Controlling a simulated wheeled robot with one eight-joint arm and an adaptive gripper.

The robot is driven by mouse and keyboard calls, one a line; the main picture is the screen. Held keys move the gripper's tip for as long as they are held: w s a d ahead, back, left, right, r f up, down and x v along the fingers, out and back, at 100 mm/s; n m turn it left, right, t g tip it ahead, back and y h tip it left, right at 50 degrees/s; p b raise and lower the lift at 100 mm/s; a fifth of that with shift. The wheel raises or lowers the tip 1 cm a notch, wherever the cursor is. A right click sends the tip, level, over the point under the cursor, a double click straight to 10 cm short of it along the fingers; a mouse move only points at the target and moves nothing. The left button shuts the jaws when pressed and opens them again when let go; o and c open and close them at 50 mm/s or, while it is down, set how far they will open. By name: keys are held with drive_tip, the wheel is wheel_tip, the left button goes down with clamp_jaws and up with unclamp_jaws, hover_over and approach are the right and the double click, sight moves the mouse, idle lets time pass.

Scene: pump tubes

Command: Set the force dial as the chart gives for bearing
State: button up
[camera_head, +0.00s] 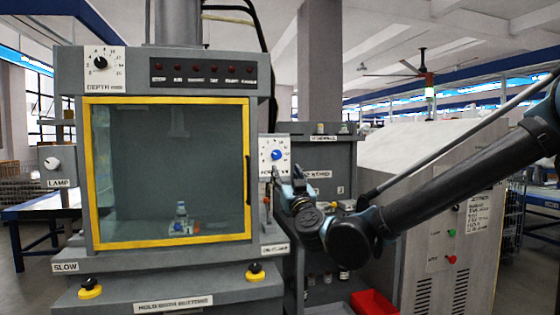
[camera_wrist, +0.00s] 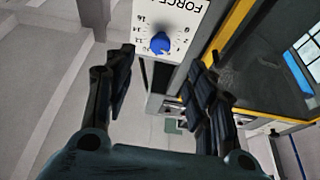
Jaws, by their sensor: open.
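The force dial (camera_head: 277,155) is a blue knob on a white plate with a ring of marks, on the press's right side panel. It also shows upside down in the wrist view (camera_wrist: 160,43), where its label reads FORCE. My gripper (camera_head: 285,180) is just below and in front of the dial in the head view. In the wrist view my gripper (camera_wrist: 158,80) is open and empty, its fingers apart on either side below the knob. They do not touch the knob. A printed sheet (camera_head: 478,213) hangs on the pale cabinet; its text is too small to read.
A yellow-framed window (camera_head: 165,243) with a small bottle behind it is left of the dial. A depth dial (camera_head: 100,62) and lamp dial (camera_head: 51,163) are further left. Yellow-based buttons (camera_head: 90,290) sit in front. A red bin (camera_head: 374,302) is low right.

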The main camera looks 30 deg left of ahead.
sight(277, 156)
drive_tip(key=x, duration=1.2)
drive_tip(key=shift+a+r, duration=0.1)
drive_tip(key=shift+r, duration=0.05)
drive_tip(key=shift+c, duration=0.3)
drive_tip(key=c, duration=1)
